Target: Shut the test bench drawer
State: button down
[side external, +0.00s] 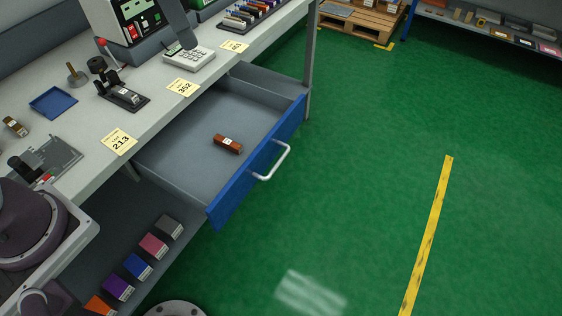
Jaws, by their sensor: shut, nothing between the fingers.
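The test bench drawer (190,150) is pulled well out from under the grey bench top. Its blue front (237,190) stands clear of the bench edge, and a pale bar handle (272,163) is fixed to that front. A small brown block with a white label (228,144) lies inside on the drawer floor, and the rest of the floor that shows is bare. The back of the drawer is hidden under the bench top. My gripper does not show in this view.
Several coloured boxes (137,267) sit on the shelf below. Green floor (370,150) in front of the drawer is clear. A pallet (365,20) stands far off.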

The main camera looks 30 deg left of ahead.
jog(key=w+d+f+m+g+y, duration=0.2)
jog(key=w+d+f+m, duration=0.3)
jog(key=w+d+f, duration=0.35)
jog(key=w+d+f+m+y, duration=0.1)
jog(key=d+f+m, duration=0.2)
jog(key=d+f, duration=0.35)
jog(key=w+d+f+m+y, duration=0.1)
jog(key=d+f+m, duration=0.2)
jog(key=f, duration=0.7)
jog(key=a+f, duration=0.6)
jog(key=f, duration=0.5)
jog(key=shift+s+a, duration=0.25)
jog(key=shift+a, duration=0.1)
jog(key=shift+a+f, duration=0.1)
